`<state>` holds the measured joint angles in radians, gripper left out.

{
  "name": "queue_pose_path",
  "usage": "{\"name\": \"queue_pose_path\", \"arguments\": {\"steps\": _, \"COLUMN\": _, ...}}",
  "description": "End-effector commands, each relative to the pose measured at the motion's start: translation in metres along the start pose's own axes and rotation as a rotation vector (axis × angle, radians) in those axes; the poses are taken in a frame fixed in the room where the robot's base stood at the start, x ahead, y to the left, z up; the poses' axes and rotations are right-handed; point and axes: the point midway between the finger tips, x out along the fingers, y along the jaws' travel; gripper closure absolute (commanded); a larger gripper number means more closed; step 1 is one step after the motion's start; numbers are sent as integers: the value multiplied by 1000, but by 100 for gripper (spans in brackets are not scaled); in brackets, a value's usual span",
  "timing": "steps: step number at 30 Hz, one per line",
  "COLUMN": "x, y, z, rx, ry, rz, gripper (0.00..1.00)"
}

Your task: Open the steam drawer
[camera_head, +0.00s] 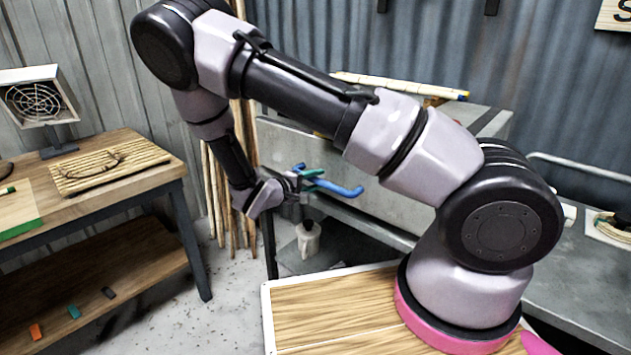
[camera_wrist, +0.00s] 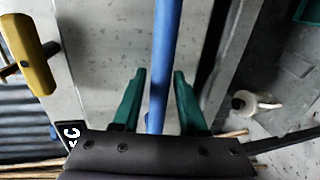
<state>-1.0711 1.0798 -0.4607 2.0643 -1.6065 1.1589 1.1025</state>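The steam drawer is the grey metal box front (camera_head: 375,195) at the middle of the head view. A blue bar handle (camera_head: 343,189) sticks out along it. In the wrist view the blue handle (camera_wrist: 167,45) runs down the middle over a pale metal face (camera_wrist: 115,60). My gripper (camera_head: 302,180) is at the handle's left end. In the wrist view my gripper (camera_wrist: 159,75) has its two green fingers apart, one on each side of the handle, with a gap at the left finger. I cannot tell whether the right finger touches it. The drawer looks shut.
A white bottle (camera_head: 308,239) stands below the box, also in the wrist view (camera_wrist: 252,103). Light poles (camera_head: 215,190) lean behind my gripper. A yellow part (camera_wrist: 31,55) is at the wrist view's left. A wooden workbench (camera_head: 95,190) stands left, with open floor (camera_head: 235,290) between.

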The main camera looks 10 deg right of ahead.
Motion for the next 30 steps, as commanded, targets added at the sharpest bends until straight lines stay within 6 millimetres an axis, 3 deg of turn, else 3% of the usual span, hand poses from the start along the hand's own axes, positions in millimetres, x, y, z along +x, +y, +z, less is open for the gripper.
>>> {"name": "queue_pose_path", "arguments": {"steps": 1, "x": 0, "y": 0, "z": 0, "rx": 0, "ry": 0, "rz": 0, "gripper": 81}}
{"name": "queue_pose_path", "arguments": {"steps": 3, "x": 0, "y": 0, "z": 0, "rx": 0, "ry": 0, "rz": 0, "gripper": 100}}
{"name": "queue_pose_path", "arguments": {"steps": 30, "x": 0, "y": 0, "z": 0, "rx": 0, "ry": 0, "rz": 0, "gripper": 100}}
